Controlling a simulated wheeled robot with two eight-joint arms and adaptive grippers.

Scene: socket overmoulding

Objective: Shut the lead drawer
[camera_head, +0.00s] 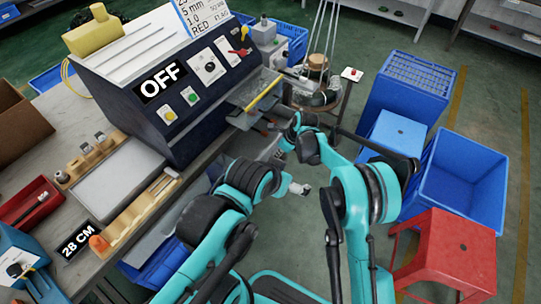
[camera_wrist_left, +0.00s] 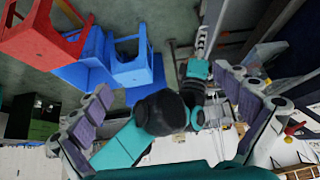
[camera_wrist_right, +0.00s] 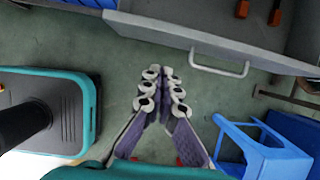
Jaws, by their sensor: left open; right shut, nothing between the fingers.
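The lead drawer (camera_wrist_right: 150,28) is grey and stands open in the right wrist view, with orange-brown pieces (camera_wrist_right: 275,14) inside. Its pale bar handle (camera_wrist_right: 218,68) runs along the front. My right gripper (camera_wrist_right: 163,82) is shut and empty; its fingertips are just in front of the drawer, apart from the handle in the picture. In the head view the right gripper (camera_head: 270,150) is beside the bench edge, partly hidden by my arms. My left gripper (camera_wrist_left: 165,110) is open and empty, and the right arm shows beyond its fingers. The exact gap between right gripper and drawer cannot be told.
A dark machine marked OFF (camera_head: 165,82) stands on the bench, with a tray and a yellow rod (camera_head: 263,95) sticking out. Blue crates (camera_head: 465,185) and a red stool (camera_head: 450,250) stand on the right. A blue stool (camera_wrist_right: 255,150) is near the right gripper. Green floor lies between.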

